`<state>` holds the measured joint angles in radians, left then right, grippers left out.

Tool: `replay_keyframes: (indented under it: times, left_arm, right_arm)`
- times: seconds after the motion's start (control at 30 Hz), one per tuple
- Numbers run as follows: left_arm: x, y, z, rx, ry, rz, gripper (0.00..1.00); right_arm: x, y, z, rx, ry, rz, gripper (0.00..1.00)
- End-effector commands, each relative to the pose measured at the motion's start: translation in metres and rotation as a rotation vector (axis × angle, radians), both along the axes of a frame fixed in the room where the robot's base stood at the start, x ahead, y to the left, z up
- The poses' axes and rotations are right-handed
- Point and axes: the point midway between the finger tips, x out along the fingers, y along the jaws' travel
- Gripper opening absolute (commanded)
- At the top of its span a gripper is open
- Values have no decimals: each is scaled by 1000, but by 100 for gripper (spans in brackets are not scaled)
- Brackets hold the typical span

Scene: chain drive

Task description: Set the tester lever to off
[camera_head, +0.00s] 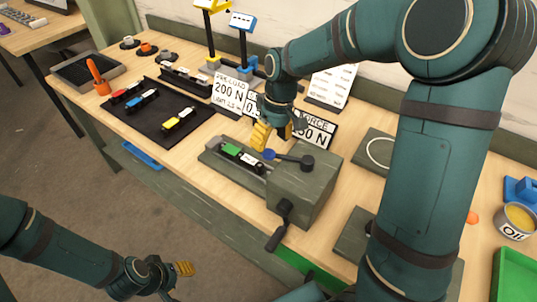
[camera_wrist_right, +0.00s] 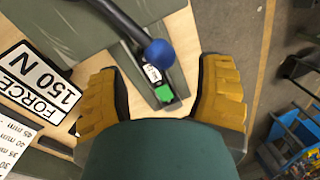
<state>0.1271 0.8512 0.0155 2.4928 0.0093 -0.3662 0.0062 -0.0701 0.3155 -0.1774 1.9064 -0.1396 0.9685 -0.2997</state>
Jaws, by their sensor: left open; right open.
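The tester (camera_head: 312,190) is a grey-green block on a long base in the middle of the table. Its dark lever (camera_head: 290,158) points left from a pivot on the block's top and ends in a blue ball knob (camera_head: 269,154). In the right wrist view the knob (camera_wrist_right: 159,53) appears between the open yellow fingers, apart from both. My right gripper (camera_head: 271,134) is open and empty, above and just behind the knob. A green-ended chain piece (camera_head: 231,150) lies in the base's slot. My left gripper (camera_head: 180,269) is open and empty, low in front of the table.
A crank handle (camera_head: 279,228) sticks out of the tester's front. A "FORCE 150 N" sign (camera_head: 318,133) stands behind the tester. A black mat (camera_head: 150,122) with small chain pieces lies left. An oil can (camera_head: 515,222) and green tray (camera_head: 515,275) are at right.

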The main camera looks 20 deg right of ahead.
Motion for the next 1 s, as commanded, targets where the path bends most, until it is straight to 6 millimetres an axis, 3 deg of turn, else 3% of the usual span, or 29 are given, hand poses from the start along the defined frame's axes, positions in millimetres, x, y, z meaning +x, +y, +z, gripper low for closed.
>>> replay_keyframes:
  times: [0.1,0.3,0.7,0.9,1.0]
  left_arm:
    - [-1,0,-4,0,3,-2,47]
    - [-2,0,-7,-2,6,-4,47]
    - [-3,0,-7,-2,6,-4,47]
    - [-3,0,-7,-2,6,-4,47]
    - [-2,0,-7,-2,6,-4,47]
  right_arm:
    - [-2,4,-21,0,2,0,67]
    - [-2,7,-40,0,0,0,67]
    - [-2,8,-45,0,0,0,65]
    - [-2,8,-44,0,-1,0,0]
    - [-2,8,-44,0,-1,0,0]
